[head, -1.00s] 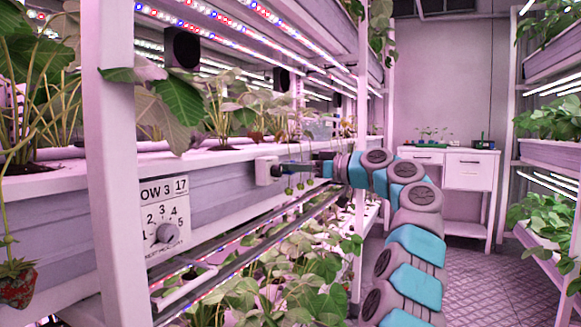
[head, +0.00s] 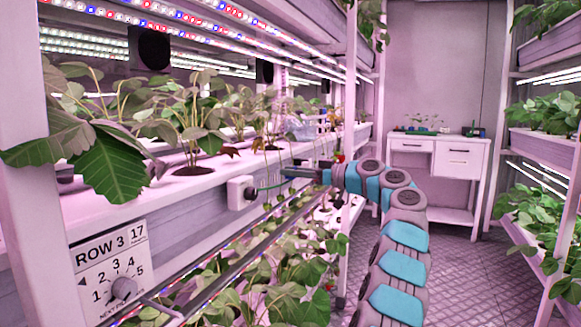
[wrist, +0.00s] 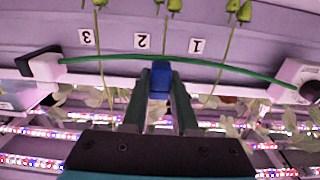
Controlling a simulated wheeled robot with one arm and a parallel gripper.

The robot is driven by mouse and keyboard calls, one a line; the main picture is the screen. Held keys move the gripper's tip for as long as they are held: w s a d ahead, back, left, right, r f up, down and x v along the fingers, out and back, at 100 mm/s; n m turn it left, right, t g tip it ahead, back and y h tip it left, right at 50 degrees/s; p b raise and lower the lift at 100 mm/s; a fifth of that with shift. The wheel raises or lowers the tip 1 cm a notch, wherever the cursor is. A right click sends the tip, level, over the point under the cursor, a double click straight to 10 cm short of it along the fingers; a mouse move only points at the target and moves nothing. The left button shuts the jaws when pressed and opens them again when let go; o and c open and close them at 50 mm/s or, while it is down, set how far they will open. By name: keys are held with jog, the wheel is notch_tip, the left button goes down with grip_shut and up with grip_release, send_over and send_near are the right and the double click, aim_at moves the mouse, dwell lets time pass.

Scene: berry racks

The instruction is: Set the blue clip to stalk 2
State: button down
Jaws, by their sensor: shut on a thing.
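My gripper (wrist: 160,115) is shut on the blue clip (wrist: 160,80), which sits between the fingertips in the wrist view. In the head view my gripper (head: 290,174) is at the shelf edge, and the clip is too small to make out. A taut green line (wrist: 110,57) runs across just at the clip's far end; I cannot tell if the clip touches it. Stalk 2 (wrist: 166,35), a thin green stem with a green berry, stands beside label 2 (wrist: 142,41), nearly in line with the clip. Stalk 1 (wrist: 228,50) is to its right and stalk 3 (wrist: 97,35) to its left.
White blocks hold the line at the left (wrist: 47,66) and right (wrist: 295,78); one shows in the head view (head: 238,190). A ROW 3 dial panel (head: 112,270) is at the lower left. Leafy plants fill the racks. The aisle floor (head: 460,270) is clear.

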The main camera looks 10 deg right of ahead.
jog(key=c, duration=1)
grip_release()
jog(key=shift+o, duration=0.2)
jog(key=shift+s+d, duration=0.1)
jog(key=shift+s, duration=0.05)
jog(key=b+v, duration=0.1)
jog(key=v, duration=0.6)
jog(key=shift+d, duration=0.2)
jog(key=shift+s, duration=0.15)
